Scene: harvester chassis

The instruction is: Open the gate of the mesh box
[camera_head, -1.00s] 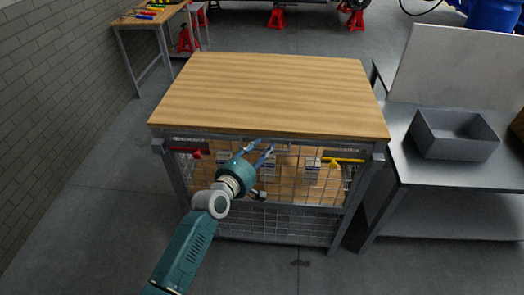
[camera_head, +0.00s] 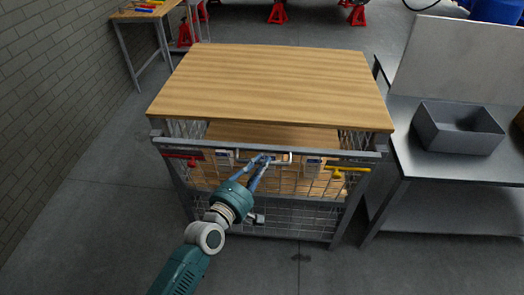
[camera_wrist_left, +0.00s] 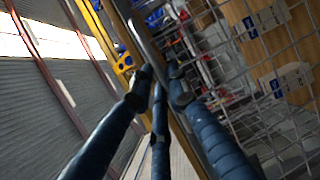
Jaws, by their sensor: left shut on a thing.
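The mesh box (camera_head: 300,225) stands under a wooden top. Its mesh gate (camera_head: 215,175) leans outward at the top, leaving a gap between its grey top rail (camera_head: 190,152) and the wooden top. Through the gap I see a wooden surface inside. My left gripper (camera_head: 264,159) is shut on the grey handle (camera_head: 281,160) at the gate's upper middle. The fingers hide part of it. In the left wrist view, my fingers (camera_wrist_left: 162,85) close around a bar beside the mesh. A red latch (camera_head: 180,157) and a yellow latch (camera_head: 348,169) show at the gate's sides.
White-labelled boxes (camera_head: 313,166) show at the gate. The wooden top (camera_head: 270,85) is bare. A steel bench (camera_head: 440,170) with a grey bin (camera_head: 458,130) stands close on the right. A brick wall (camera_head: 60,110) is on the left. The floor in front is free.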

